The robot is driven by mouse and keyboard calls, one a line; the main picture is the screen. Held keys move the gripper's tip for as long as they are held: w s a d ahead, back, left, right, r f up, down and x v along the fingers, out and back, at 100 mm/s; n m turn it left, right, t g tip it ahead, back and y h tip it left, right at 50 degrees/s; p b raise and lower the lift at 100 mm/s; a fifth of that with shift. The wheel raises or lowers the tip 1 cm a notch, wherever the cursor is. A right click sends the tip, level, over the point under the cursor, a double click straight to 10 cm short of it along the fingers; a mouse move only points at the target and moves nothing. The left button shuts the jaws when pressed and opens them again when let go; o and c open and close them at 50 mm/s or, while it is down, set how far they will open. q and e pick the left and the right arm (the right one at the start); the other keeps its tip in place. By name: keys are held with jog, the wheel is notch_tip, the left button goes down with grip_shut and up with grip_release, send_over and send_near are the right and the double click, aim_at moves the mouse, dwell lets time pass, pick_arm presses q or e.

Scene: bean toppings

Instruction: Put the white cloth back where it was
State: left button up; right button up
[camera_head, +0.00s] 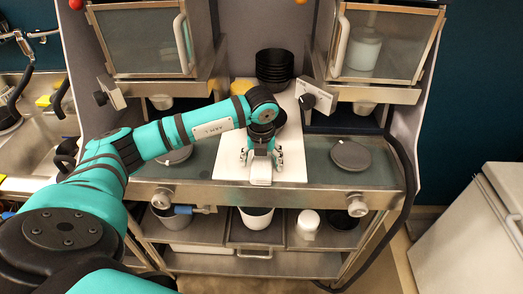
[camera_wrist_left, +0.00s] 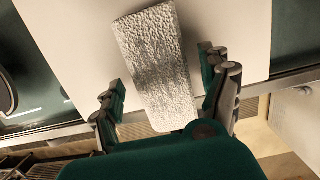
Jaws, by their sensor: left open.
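The white cloth (camera_wrist_left: 155,62) is a folded, textured strip lying on the white board (camera_wrist_left: 80,40) in the left wrist view. Its near end reaches the board's front edge. In the head view its front end shows as a pale patch (camera_head: 261,177), and the rest is hidden under my left gripper. My left gripper (camera_head: 261,158) points down over the cloth. Its fingers are open, one on each side of the cloth, with gaps visible between them and the cloth. My right gripper is not in view.
A stack of black bowls (camera_head: 274,66) stands at the back of the board (camera_head: 230,160). A round grey lid (camera_head: 350,154) lies on the counter to the right. Glass-fronted cabinets flank the board. A white container (camera_head: 257,218) sits on the shelf below, and a sink (camera_head: 38,125) is at the left.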

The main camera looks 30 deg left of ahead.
aim_at(262, 165)
pick_arm(q)
notch_tip(262, 165, up, 12)
jog(key=s+d+b, duration=0.1)
jog(key=b, duration=0.2)
jog(key=shift+s+b, duration=0.25)
jog(key=shift+b, duration=0.15)
